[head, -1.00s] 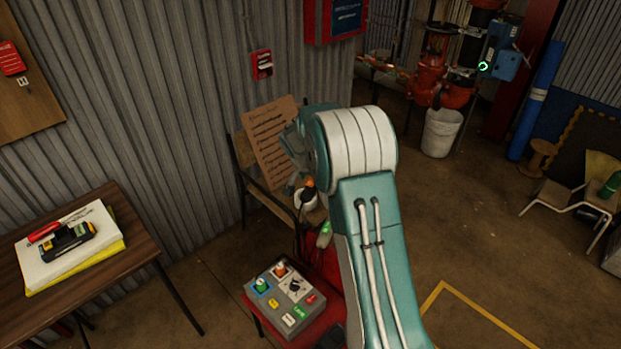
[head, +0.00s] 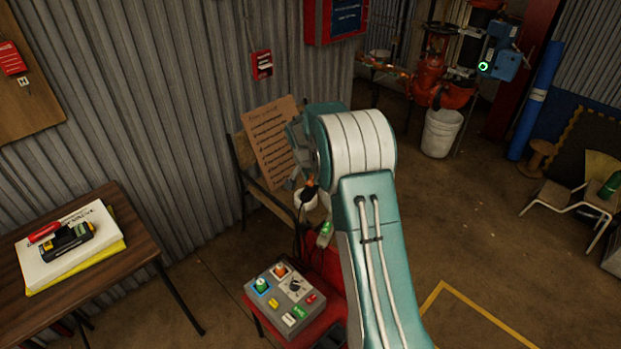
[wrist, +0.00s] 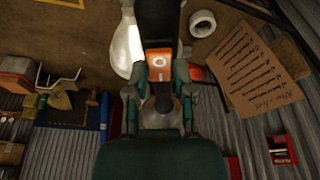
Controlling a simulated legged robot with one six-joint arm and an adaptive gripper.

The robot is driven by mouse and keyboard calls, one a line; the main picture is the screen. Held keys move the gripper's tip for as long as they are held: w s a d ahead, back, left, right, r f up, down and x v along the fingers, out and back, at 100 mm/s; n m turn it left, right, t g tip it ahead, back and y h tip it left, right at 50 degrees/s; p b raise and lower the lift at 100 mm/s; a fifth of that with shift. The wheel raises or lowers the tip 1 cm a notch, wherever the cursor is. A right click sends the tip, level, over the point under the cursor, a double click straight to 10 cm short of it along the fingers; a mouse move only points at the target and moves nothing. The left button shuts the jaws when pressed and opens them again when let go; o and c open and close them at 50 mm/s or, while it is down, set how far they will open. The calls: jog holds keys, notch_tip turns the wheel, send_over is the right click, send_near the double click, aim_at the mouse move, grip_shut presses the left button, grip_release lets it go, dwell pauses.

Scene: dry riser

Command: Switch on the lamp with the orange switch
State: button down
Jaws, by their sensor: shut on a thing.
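My gripper (wrist: 161,78) is shut on a dark thing with an orange part (wrist: 162,68). The orange part bears a white ring mark and sits between the fingers. In the head view the orange part (head: 309,183) shows small beside my arm, above a chair. I cannot tell whether this held thing is the lamp, or whether any light is on. A grey control box (head: 286,297) sits low in front, with an orange knob (head: 281,270), a green knob (head: 262,286), a dial and coloured labels. My gripper is above and behind this box, apart from it.
A wooden table (head: 140,245) at left holds papers and a black-yellow device (head: 67,242). A chair with a cardboard notice (head: 271,138) stands against the corrugated wall. A white bucket (head: 441,132) stands behind.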

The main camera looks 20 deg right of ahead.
jog(key=shift+w+d+g+y, duration=0.15)
jog(key=shift+g+y, duration=0.35)
jog(key=shift+y, duration=0.05)
jog(key=shift+w+d+g+y, duration=0.1)
jog(key=shift+g+y, duration=0.4)
jog(key=shift+y, duration=0.05)
jog(key=shift+c, duration=2.4)
grip_release()
jog(key=shift+f, duration=0.1)
notch_tip(320, 180, up, 12)
jog(key=shift+w, duration=0.15)
